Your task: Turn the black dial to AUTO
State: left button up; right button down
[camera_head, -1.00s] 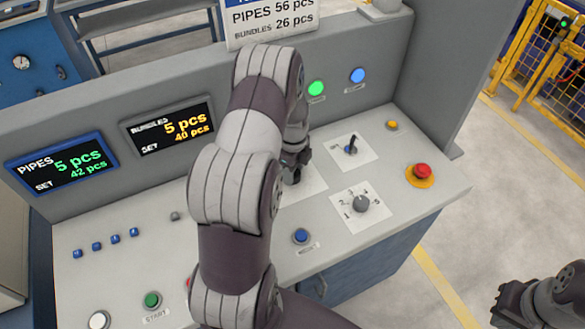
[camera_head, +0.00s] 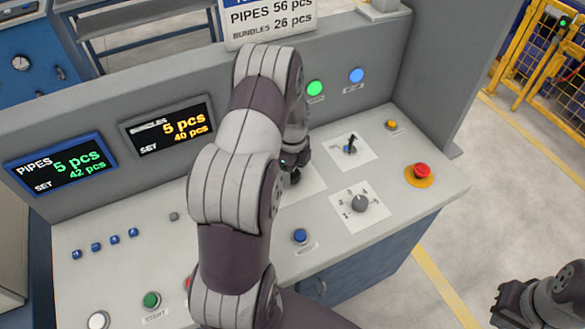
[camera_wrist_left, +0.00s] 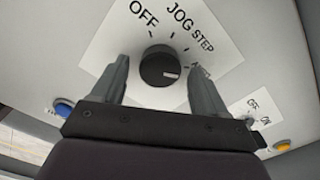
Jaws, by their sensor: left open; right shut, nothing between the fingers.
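The black dial (camera_wrist_left: 160,67) sits on a white plate marked OFF, JOG, STEP and a partly hidden label that looks like AUTO. Its pale mark points right, toward that partly hidden label. My left gripper (camera_wrist_left: 158,62) is open, with one finger on each side of the dial and visible gaps between. In the head view my left gripper (camera_head: 294,160) is over the plate, mostly hidden by my own arm. A small dark part of the dial (camera_head: 295,177) shows below it. My right gripper (camera_head: 506,302) is shut and empty at the lower right, away from the console.
Right of the dial are a small toggle switch (camera_head: 350,147), a grey numbered knob (camera_head: 360,203) and a red emergency button (camera_head: 421,172). A blue button (camera_head: 300,236) is in front. Two displays (camera_head: 62,162) stand at the left.

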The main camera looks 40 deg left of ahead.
aim_at(293, 173)
pick_arm(q)
notch_tip(293, 173, up, 13)
jog(key=b, duration=0.2)
jog(key=shift+f, duration=0.15)
dwell(0.3)
